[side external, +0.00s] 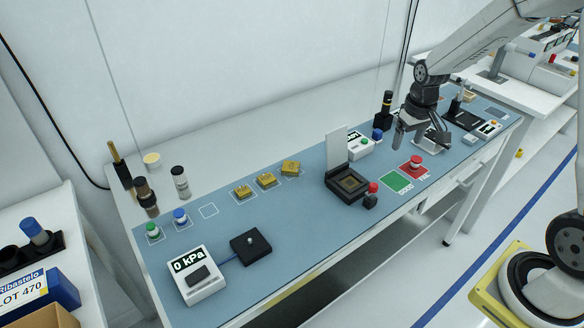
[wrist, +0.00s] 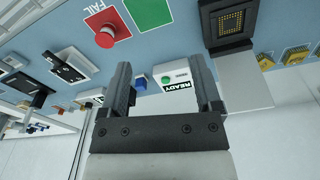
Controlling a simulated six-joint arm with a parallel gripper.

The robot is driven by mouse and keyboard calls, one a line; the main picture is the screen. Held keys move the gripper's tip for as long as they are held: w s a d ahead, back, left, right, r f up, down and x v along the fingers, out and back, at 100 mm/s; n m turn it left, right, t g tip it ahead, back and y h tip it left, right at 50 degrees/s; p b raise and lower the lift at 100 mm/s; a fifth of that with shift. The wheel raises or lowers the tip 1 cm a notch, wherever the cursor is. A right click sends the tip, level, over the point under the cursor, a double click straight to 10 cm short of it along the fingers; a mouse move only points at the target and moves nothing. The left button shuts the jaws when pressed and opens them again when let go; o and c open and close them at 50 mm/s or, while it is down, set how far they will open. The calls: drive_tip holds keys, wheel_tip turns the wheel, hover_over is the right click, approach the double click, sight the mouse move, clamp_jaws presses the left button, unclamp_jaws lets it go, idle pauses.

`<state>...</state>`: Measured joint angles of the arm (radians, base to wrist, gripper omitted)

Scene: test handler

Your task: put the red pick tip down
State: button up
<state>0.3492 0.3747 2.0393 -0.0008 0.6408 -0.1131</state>
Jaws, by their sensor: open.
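A red round-capped piece, which looks like the red pick tip (side external: 415,160), stands on the red FAIL pad (side external: 405,172). It also shows at the upper left of the wrist view (wrist: 105,37), apart from the fingers. My gripper (side external: 421,138) is above the back of the blue mat, near the FAIL pad. In the wrist view my gripper (wrist: 163,78) has its two fingers wide apart, with nothing held between them. A green tip (side external: 152,230) and a blue tip (side external: 180,216) stand in outlined squares at the left, beside an empty outlined square (side external: 208,210).
The green GOOD pad (side external: 396,181) is bare. A black socket with a raised lid (side external: 337,148) stands left of it. A white READY box (wrist: 171,77) and a blue knob (wrist: 140,83) lie beyond the fingers. Several gold chips (side external: 266,180) and a kPa gauge (side external: 196,274) are farther left.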

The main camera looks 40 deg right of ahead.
drive_tip(key=s+a+n+t, duration=0.1)
drive_tip(key=s+a+n, duration=0.1)
drive_tip(key=s+a, duration=0.8)
drive_tip(key=a, duration=0.4)
drive_tip(key=shift+n+t, duration=0.3)
drive_tip(key=shift+s+r, duration=0.1)
